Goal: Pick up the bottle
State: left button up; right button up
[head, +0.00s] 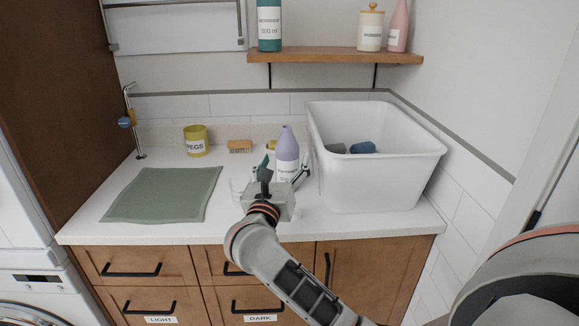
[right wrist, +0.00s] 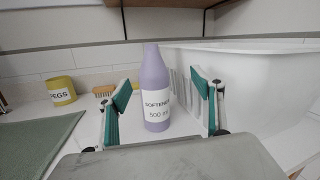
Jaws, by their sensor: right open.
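A purple bottle (head: 287,150) with a white label stands upright on the counter, just left of the white tub. My right gripper (head: 270,178) is in front of it, and its arm comes in from the lower right. In the right wrist view the bottle (right wrist: 154,85) shows between and beyond the two green-padded fingers of the open gripper (right wrist: 162,105). Its label reads softener, 500 ml. The fingers look apart from the bottle. The gripper hides part of the bottle's base in the head view. My left gripper is not in view.
The white tub (head: 372,185) with dark and blue items stands close right of the bottle. A yellow pegs pot (head: 196,141), a brush (head: 240,146) and a green mat (head: 162,195) lie left. A wooden shelf (head: 335,56) with containers is above.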

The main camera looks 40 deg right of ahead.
aim_at(284, 158)
jog(key=shift+w+f+m+g+y, duration=0.25)
jog(key=shift+w+m+y, duration=0.15)
jog(key=shift+w, duration=0.1)
jog(key=shift+w+f+m+g+y, duration=0.15)
jog(key=shift+w+f+m+y, duration=0.15)
jog(key=shift+w+m, duration=0.15)
jog(key=shift+w+d, duration=0.25)
jog(key=shift+w, duration=0.1)
jog(key=shift+f+x, duration=0.2)
jog(key=shift+x, duration=0.95)
jog(key=shift+f+x, duration=0.2)
jog(key=shift+x, duration=1)
jog(key=shift+f+x, duration=0.25)
jog(key=shift+x, duration=0.9)
jog(key=shift+s+d, duration=0.1)
grip_shut()
